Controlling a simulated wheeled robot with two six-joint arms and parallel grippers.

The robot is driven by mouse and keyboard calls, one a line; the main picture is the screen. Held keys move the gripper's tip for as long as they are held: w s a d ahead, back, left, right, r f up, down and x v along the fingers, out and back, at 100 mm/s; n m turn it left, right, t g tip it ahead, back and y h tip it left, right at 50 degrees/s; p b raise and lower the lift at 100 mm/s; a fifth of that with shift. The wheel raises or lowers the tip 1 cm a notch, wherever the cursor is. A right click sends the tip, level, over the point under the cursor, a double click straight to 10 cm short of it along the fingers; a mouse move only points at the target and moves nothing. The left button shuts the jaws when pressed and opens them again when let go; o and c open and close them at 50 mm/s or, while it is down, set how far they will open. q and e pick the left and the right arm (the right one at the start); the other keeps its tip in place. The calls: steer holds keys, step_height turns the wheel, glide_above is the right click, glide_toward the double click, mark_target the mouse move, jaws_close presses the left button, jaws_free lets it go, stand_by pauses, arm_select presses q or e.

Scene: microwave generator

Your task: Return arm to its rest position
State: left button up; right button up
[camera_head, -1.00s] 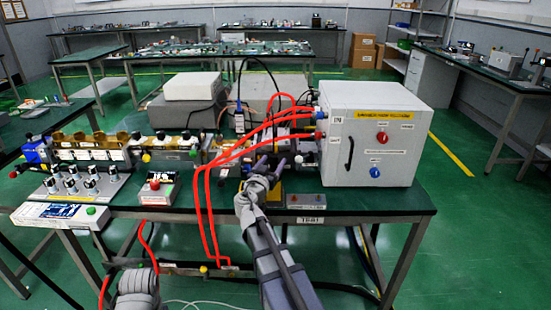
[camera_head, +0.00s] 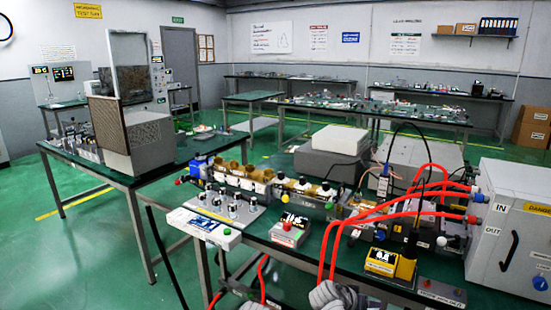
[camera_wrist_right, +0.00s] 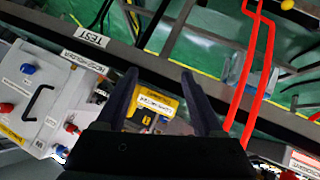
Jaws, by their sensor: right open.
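My right gripper (camera_wrist_right: 158,85) shows in the right wrist view with its two dark fingers spread and nothing between them. The yellow-topped meter (camera_wrist_right: 155,105) and the table's front edge appear beyond the fingers. In the head view, a grey part of my arm (camera_head: 335,296) shows at the bottom edge, in front of the bench; its gripper is out of that picture. The same yellow meter (camera_head: 388,262) stands on the bench, apart from the arm. My left gripper is in neither view.
The green bench (camera_head: 318,240) carries a brass waveguide line (camera_head: 240,178), a red-button box (camera_head: 290,229) and a knob panel (camera_head: 215,212). Red hoses (camera_head: 330,245) hang over its front edge. A white cabinet (camera_head: 508,230) stands at right. Green floor is open at left.

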steer(key=s+a+f+n+g+y, duration=0.3)
steer(key=s+a+f+n, duration=0.15)
steer(key=s+a, duration=0.45)
steer(key=s+a+f+n+g+y, duration=0.4)
steer(key=s+a, duration=0.3)
steer(key=a, duration=0.4)
step_height(320, 180, up, 17)
steer(key=p, duration=1.6)
steer(key=shift+f+n+t, duration=0.15)
steer(key=shift+n+t, duration=0.25)
steer(key=shift+n, duration=0.05)
steer(key=shift+w+d, duration=0.1)
steer(key=shift+o, duration=0.2)
steer(key=shift+w, duration=0.1)
